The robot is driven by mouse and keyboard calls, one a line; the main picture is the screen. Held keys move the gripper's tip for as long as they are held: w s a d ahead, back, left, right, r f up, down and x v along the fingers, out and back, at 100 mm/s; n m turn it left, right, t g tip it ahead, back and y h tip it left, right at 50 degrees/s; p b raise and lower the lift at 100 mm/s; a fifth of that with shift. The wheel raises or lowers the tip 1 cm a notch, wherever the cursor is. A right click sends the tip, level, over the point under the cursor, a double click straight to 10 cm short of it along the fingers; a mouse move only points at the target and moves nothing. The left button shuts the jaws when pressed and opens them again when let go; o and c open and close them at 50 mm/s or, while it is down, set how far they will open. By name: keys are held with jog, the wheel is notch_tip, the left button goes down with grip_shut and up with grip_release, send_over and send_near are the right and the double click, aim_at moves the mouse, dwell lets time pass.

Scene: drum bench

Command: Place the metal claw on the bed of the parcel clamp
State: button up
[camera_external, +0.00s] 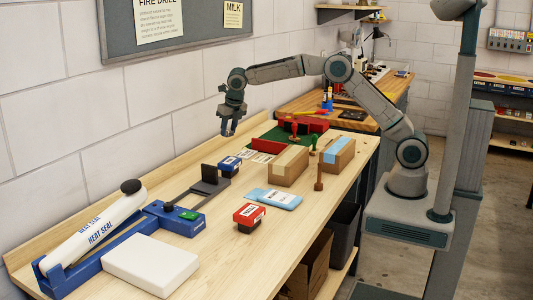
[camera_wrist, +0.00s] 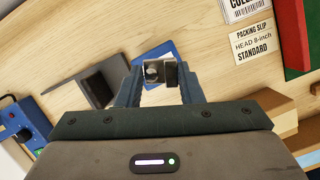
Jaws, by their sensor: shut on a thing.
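My gripper (camera_external: 229,128) hangs in the air above the back of the bench, pointing down. In the wrist view its fingers (camera_wrist: 158,84) are shut on a small shiny metal piece, seemingly the metal claw (camera_wrist: 152,72); its full shape is hard to make out. What looks like the parcel clamp is a blue base (camera_external: 175,217) with a green button, a grey rail and a dark upright plate (camera_external: 209,174). In the wrist view its dark plate (camera_wrist: 112,76) lies left of the fingers and the blue base (camera_wrist: 24,122) is at the left edge. The held piece is apart from it.
A blue labelled box (camera_external: 229,166) stands beside the clamp's dark end. The heat sealer (camera_external: 95,228), white slab (camera_external: 150,263), red box (camera_external: 249,216), blue pouch (camera_external: 274,198) and two cartons (camera_external: 288,166) occupy the bench. Paper slips (camera_wrist: 254,45) lie behind. Bare wood shows along the front.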

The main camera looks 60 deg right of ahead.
jog(key=s+d+m+h, duration=0.15)
jog(key=d+m, duration=0.35)
jog(key=d, duration=3.3)
jog(key=shift+g, duration=0.4)
jog(key=f, duration=0.3)
jog(key=f+p, duration=0.1)
jog(key=f, duration=0.7)
jog(key=shift+a, duration=0.35)
jog(key=shift+w+f+p, duration=0.1)
jog(key=shift+f+p, duration=0.55)
jog(key=shift+f, duration=1.6)
jog(key=shift+f, duration=0.1)
jog(key=o, duration=0.9)
jog(key=shift+o, duration=0.2)
